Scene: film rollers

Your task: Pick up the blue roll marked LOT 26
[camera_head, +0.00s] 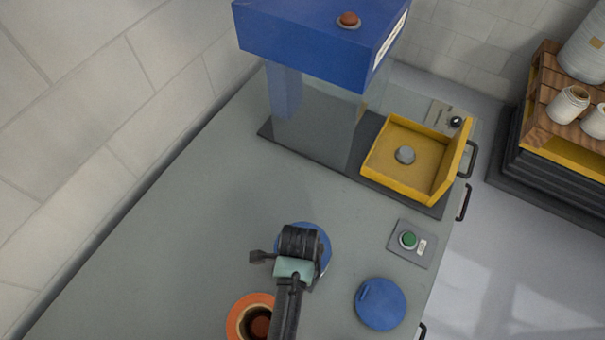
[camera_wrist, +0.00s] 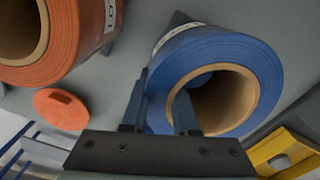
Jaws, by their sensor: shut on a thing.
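The blue roll (camera_head: 324,247) is on or just above the grey bench, partly hidden behind my wrist. In the wrist view the blue roll (camera_wrist: 245,62) shows its brown hollow core and a white label at its edge, too oblique to read. My gripper (camera_wrist: 163,88) is shut on the roll's wall, one finger outside the roll and one inside the core. I cannot tell whether the roll is off the bench. My gripper's tips are hidden in the head view.
An orange roll (camera_head: 238,318) marked LOT stands close by at the left. A blue disc (camera_head: 380,304) and a green-button panel (camera_head: 410,242) lie to the right. A blue machine (camera_head: 310,40) and yellow tray (camera_head: 385,175) stand behind. The bench's left part is clear.

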